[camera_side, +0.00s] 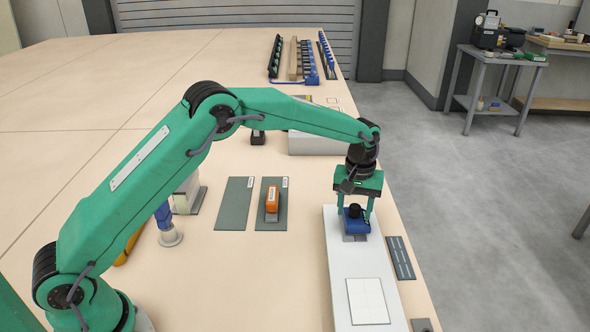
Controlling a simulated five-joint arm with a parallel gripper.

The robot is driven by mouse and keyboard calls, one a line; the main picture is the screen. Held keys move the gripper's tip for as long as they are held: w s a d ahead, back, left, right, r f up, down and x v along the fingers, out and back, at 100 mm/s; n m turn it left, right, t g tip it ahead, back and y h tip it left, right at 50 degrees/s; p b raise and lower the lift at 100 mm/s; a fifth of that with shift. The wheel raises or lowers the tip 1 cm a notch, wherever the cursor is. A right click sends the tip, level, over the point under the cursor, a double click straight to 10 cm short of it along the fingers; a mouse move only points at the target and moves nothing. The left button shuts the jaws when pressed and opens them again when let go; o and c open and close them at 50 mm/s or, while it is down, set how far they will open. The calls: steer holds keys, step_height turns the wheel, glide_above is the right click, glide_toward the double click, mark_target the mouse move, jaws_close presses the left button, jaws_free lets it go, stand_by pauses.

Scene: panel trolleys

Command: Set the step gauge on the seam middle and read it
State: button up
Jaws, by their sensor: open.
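A blue block with a black knob (354,221), which looks like the step gauge, sits on a small grey plate on the long white panel (343,262). My gripper (356,210) is above it, pointing down, with its green fingers apart on either side of the knob. Whether the fingers touch the block cannot be told. An orange block (272,200) on a grey foot stands on the right dark green mat (266,223). No seam line or gauge reading can be made out at this size.
An empty green mat (234,204) lies left of the orange block. A pale marked sheet (368,301) lies on the panel's near end. A dark striped plate (400,258) lies by the table's right edge. Racks (306,62) stand at the back.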

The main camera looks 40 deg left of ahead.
mark_target(355, 206)
steer(key=shift+r, duration=4)
